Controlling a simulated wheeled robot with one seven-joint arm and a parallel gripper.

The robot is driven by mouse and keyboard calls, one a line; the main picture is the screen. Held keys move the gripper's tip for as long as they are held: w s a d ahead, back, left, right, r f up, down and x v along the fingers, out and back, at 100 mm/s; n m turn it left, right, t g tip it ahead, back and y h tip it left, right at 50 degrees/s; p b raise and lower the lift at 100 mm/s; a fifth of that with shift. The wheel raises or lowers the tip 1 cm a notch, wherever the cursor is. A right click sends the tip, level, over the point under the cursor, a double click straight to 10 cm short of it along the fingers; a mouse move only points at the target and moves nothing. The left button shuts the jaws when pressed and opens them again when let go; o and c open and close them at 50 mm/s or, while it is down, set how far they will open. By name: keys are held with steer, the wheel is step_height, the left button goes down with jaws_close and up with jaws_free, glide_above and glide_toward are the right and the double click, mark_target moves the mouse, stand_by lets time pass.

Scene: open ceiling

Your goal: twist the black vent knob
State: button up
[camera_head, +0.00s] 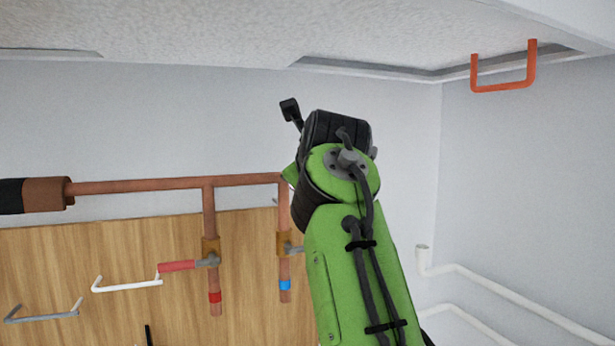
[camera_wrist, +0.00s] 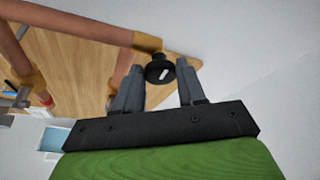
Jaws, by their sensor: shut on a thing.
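The black vent knob (camera_wrist: 158,75) shows in the wrist view as a round black piece with a short white mark on its face. My gripper (camera_wrist: 160,68) has its two grey fingers on either side of the knob, shut on it. In the head view my green arm covers the knob and the gripper fingers, so neither shows there. How far the knob is turned cannot be told beyond the slanted white mark.
Copper pipes (camera_head: 140,186) with a red-handled valve (camera_head: 180,266) run left of my arm, before a wooden board (camera_head: 120,238). White handle (camera_head: 127,285) and grey handle (camera_head: 42,316) stick out lower left. An orange handle (camera_head: 503,87) hangs from the ceiling; white pipes (camera_head: 480,282) lie at right.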

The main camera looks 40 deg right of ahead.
steer(key=shift+m+y, duration=0.3)
steer(key=shift+m, duration=0.1)
stand_by(0.3)
steer(key=o, duration=1.1)
steer(key=shift+c, duration=0.2)
steer(key=v, duration=1.5)
steer(key=shift+s+r+p, duration=0.2)
steer(key=shift+s+p, duration=0.1)
steer(key=shift+p, duration=0.1)
steer(key=shift+a, duration=0.1)
